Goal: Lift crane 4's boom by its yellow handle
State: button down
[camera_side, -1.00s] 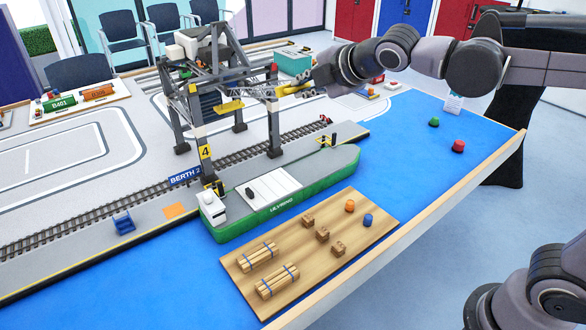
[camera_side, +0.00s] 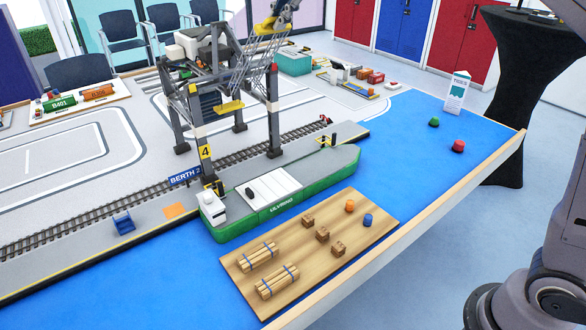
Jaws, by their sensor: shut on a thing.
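Crane 4 (camera_side: 205,150) is a grey gantry on the quay, marked with a yellow "4" plate. Its lattice boom (camera_side: 258,56) is tilted steeply upward toward the top edge of the side view. The yellow handle (camera_side: 264,27) is at the boom's upper end. My gripper (camera_side: 274,20) is at the top edge, shut on the handle and partly covering it. Much of my gripper and arm is cut off by the frame. A yellow spreader (camera_side: 230,106) hangs under the crane.
A green ship (camera_side: 285,205) lies along the quay by the crane. A wooden board (camera_side: 295,258) with crates, drums and timber bundles is in front. A teal container (camera_side: 294,61) stands behind. Red and green buoys (camera_side: 458,146) sit on the open blue water at right.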

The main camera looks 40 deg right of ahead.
jog(key=shift+w+r, duration=0.95)
jog(key=shift+w, duration=0.15)
jog(key=c, duration=1.4)
grip_release()
jog(key=shift+c, duration=0.2)
jog(key=v, duration=0.7)
jog(key=shift+s+r, duration=0.2)
